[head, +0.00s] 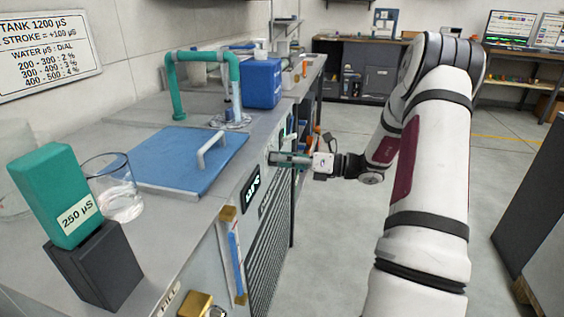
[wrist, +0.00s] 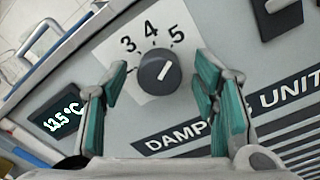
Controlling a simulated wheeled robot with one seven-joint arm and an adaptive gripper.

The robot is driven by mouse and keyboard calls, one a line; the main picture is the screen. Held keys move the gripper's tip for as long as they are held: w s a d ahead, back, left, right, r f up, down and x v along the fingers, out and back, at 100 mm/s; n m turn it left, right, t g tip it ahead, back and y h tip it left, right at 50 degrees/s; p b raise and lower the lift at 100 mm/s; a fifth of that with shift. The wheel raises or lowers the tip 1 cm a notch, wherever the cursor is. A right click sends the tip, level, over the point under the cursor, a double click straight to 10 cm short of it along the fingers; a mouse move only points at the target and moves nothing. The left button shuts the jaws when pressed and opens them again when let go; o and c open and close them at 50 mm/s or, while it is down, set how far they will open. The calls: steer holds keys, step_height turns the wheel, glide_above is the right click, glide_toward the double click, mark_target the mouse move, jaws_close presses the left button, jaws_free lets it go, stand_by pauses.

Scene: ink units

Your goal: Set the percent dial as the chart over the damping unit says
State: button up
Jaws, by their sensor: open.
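The percent dial (wrist: 158,70) is a dark round knob on a pale square plate on the damping unit's front. The numbers 3, 4 and 5 show above it; the left finger covers part of the plate's left side. Its white mark points up and right, roughly towards the 5 side. My gripper (wrist: 160,88) is open, its green fingers either side of the knob with gaps; it also shows in the head view (head: 290,160). The chart (head: 45,52) reads 200-300: 2 %, 300-400: 3 %, 400-500: 4 %. A green meter (head: 62,195) reads 250 µS.
A display (wrist: 62,115) reads about 13.5 °C. A dark knob or handle (wrist: 277,10) sits right of the dial. The blue lid (head: 185,160) with its handle, a glass beaker (head: 115,190) and a blue container (head: 262,83) stand on the counter.

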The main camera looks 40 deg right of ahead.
steer(key=c, duration=1.2)
steer(key=shift+o, duration=0.2)
steer(key=shift+n, duration=0.3)
steer(key=shift+s+a+f+n+h+b, duration=0.15)
steer(key=shift+n+b, duration=1.35)
steer(key=shift+n, duration=2.3)
steer(key=shift+w+n+h+b, duration=0.1)
steer(key=shift+n+b, duration=1.35)
steer(key=shift+n, duration=2.35)
steer(key=shift+s+a+f+n+h+b, duration=0.15)
steer(key=shift+n+b, duration=1.35)
steer(key=shift+n, duration=2.3)
steer(key=shift+w+r, duration=0.1)
steer(key=shift+r, duration=0.05)
